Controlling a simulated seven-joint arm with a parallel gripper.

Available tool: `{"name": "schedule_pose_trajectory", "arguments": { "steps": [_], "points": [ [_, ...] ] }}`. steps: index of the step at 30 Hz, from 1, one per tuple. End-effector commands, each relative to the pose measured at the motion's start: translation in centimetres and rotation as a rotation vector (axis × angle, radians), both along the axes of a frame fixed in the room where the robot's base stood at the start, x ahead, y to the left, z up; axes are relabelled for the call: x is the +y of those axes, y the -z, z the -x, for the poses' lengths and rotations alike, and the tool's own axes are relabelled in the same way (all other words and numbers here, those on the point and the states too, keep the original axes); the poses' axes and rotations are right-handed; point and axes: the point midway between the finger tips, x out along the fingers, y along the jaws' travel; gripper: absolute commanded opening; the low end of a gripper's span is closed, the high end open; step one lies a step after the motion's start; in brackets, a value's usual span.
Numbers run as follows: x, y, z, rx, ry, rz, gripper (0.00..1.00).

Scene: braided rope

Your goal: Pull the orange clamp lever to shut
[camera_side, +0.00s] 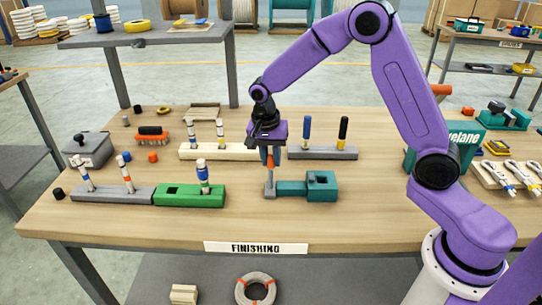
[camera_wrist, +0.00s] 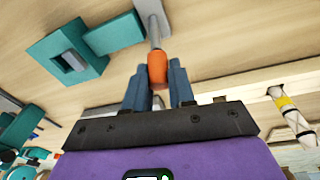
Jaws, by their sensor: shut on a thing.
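The teal clamp (camera_side: 320,184) lies on the wooden table in front of my arm, with a square hole in its block. Its lever, a grey rod with an orange grip (camera_side: 270,160), stands upright at the clamp's left end. In the wrist view the orange grip (camera_wrist: 157,69) lies between the blue fingers, and the teal block (camera_wrist: 70,55) is at upper left. My gripper (camera_side: 268,155) points down over the lever and is shut on the orange grip; it also shows in the wrist view (camera_wrist: 158,72). The fingers hide part of the grip.
A green block (camera_side: 190,197) with a rope end stands left of the clamp. Behind are a pale wooden block (camera_side: 218,152) and a grey block (camera_side: 325,153) with upright rods. The tabletop in front of the clamp is clear.

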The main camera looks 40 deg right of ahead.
Motion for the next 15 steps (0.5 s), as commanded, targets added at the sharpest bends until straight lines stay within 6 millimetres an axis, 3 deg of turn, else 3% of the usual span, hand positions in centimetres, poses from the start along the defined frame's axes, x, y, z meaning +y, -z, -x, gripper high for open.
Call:
{"name": "schedule_pose_trajectory", "arguments": {
  "steps": [15],
  "points": [
    [2.6,-0.9,2.5,-0.278,-0.011,0.279,0.00]
  ]
}}
